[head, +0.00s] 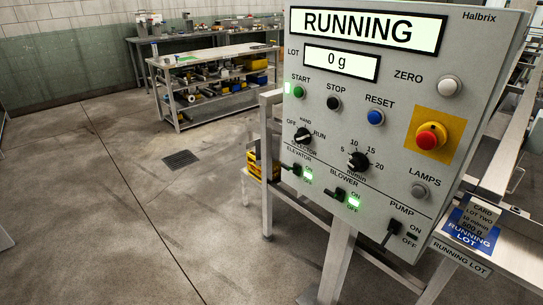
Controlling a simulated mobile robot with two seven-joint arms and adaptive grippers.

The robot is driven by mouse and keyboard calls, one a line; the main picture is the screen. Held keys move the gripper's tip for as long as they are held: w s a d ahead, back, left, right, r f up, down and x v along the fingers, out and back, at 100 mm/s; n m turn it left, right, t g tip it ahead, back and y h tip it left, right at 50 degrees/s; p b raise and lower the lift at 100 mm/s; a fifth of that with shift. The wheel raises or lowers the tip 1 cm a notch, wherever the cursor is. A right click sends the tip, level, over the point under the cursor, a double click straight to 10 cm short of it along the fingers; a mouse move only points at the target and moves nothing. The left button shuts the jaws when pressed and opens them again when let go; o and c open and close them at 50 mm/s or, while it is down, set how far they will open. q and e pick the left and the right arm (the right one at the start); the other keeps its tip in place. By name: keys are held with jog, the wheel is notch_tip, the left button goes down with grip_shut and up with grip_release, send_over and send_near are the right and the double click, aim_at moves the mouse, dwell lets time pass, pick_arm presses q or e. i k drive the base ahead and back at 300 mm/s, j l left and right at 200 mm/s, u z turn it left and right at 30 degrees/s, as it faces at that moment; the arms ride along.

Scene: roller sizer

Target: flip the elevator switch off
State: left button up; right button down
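The elevator switch (293,169) is a small black lever at the left of the lower row on the grey control panel (455,110). The panel's top display (365,29) reads RUNNING. Neither of my grippers is in view.
The blower switch (337,194), with its lit green lamp (354,202), and the pump switch (391,234) share the row. A red emergency button (430,137) sits at right. Floor left of the panel is clear.

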aim_at(283, 165)
jog(key=i+j, duration=0.2)
jog(key=j, duration=0.2)
jog(key=i+j, duration=0.25)
jog(key=j, duration=0.15)
jog(key=i+j, duration=0.2)
jog(key=j, duration=0.2)
jog(key=i+j, duration=0.2)
jog(key=j, duration=0.15)
